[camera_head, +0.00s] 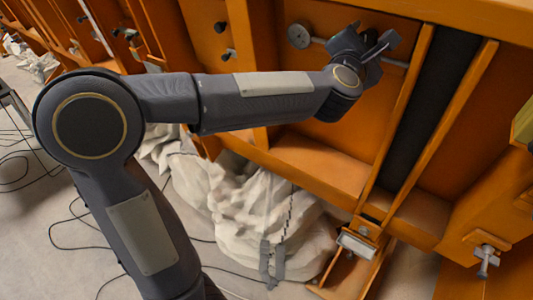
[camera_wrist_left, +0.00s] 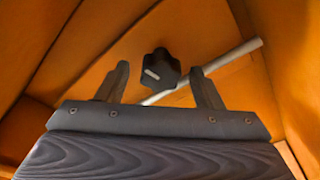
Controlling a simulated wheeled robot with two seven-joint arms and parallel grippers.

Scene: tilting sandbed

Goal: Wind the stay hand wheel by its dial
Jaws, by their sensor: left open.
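A dark lobed hand wheel (camera_wrist_left: 160,68) with a small pale mark shows in the left wrist view, in front of a grey rod (camera_wrist_left: 228,57) that crosses an orange panel. My left gripper (camera_head: 374,43) is open. In the wrist view its two fingers stand on either side of the wheel in the picture; the wheel looks to be beyond the tips, and I see no contact. In the head view the gripper is at the upper right, over the rod, and hides the lobed wheel. A grey disc (camera_head: 299,36) sits near the rod's left end. My right gripper is not in view.
Orange frame walls and ribs (camera_head: 403,110) surround the gripper, with a dark strip (camera_head: 432,100) to its right. Crumpled pale sheeting (camera_head: 255,210) lies below the frame. Black knobs (camera_head: 225,54) stand on the panel at left. A metal clamp (camera_head: 486,256) is at lower right.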

